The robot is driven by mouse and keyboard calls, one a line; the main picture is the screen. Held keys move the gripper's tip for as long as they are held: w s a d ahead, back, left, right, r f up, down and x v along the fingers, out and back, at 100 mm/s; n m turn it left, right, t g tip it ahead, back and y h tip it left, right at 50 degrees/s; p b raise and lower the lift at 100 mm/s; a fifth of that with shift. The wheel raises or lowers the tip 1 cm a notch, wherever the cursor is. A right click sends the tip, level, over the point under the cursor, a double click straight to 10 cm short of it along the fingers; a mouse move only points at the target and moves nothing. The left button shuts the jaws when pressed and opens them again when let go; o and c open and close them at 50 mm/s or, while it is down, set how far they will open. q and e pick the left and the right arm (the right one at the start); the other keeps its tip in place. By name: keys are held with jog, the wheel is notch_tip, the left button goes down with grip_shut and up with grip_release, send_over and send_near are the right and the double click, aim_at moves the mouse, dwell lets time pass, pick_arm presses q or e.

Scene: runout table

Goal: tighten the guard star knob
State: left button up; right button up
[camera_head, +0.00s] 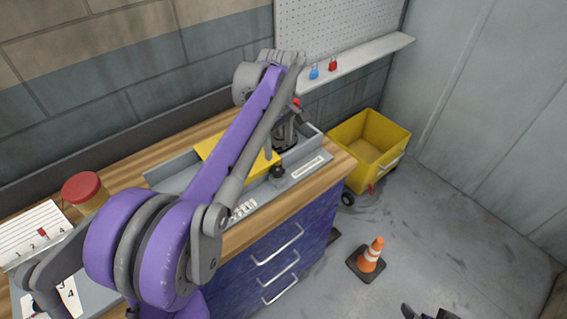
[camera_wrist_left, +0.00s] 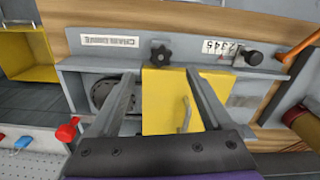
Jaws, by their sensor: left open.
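The guard star knob (camera_wrist_left: 161,54) is a black lobed knob on the front rail of the grey machine tray. It also shows in the head view (camera_head: 277,172), at the front edge by the yellow guard (camera_head: 221,153). My left gripper (camera_wrist_left: 162,76) is open. In the wrist view its two fingers reach over the tray and yellow guard (camera_wrist_left: 165,112). The knob lies just beyond the fingertips, in line with the gap and apart from them. In the head view my purple left arm hides much of the guard. Dark parts at the bottom right edge seem to be my right gripper (camera_head: 426,313).
A red button (camera_wrist_left: 68,130) is close beside the left finger. A second black knob (camera_wrist_left: 249,56) sits by the number scale. A red-lidded jar (camera_head: 84,190) stands left on the bench. A yellow cart (camera_head: 395,131) and a cone (camera_head: 370,255) stand on the floor at right.

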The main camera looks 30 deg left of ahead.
aim_at(278, 171)
pick_arm(q)
notch_tip(278, 171, down, 9)
jog(key=shift+f, duration=0.1)
pick_arm(e)
jog(key=shift+s+f, duration=0.2)
jog(key=shift+f, duration=0.15)
pick_arm(q)
jog(key=shift+c, duration=0.3)
grip_shut()
jog(key=shift+s+m, duration=0.1)
jog(key=shift+m, duration=0.2)
jog(key=m+b, duration=0.1)
jog(key=m, duration=0.2)
jog(key=shift+s+m, duration=0.1)
jog(key=shift+m, duration=1.9)
pick_arm(e)
jog(key=shift+s+f, duration=0.25)
jog(key=shift+f, duration=0.35)
pick_arm(q)
jog(key=shift+a, duration=0.1)
